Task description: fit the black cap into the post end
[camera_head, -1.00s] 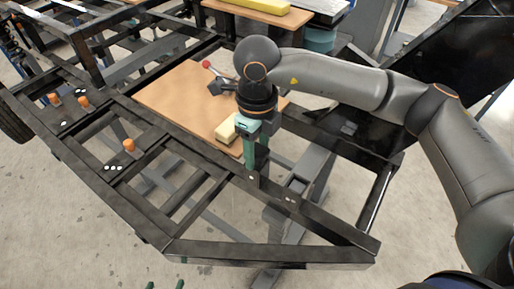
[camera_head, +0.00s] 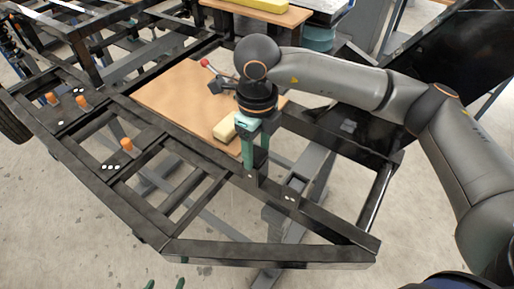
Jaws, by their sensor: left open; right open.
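My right gripper (camera_head: 256,155) points down from the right arm over the near rail of the black frame (camera_head: 215,255). Its teal fingers are apart, around or just in front of a short dark upright piece (camera_head: 259,157) on that rail. I cannot tell whether this piece is the post end, the black cap or both, since black lies against black. My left gripper (camera_head: 165,285) shows only as two green fingertips at the bottom edge, apart and with nothing seen between them.
A wooden board (camera_head: 185,98) lies behind the rail, with a yellow block (camera_head: 225,128) and a red-knobbed clamp (camera_head: 205,63) on it. Several orange cylinders (camera_head: 127,145) stand on the frame at left. Open gaps between the beams show concrete floor.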

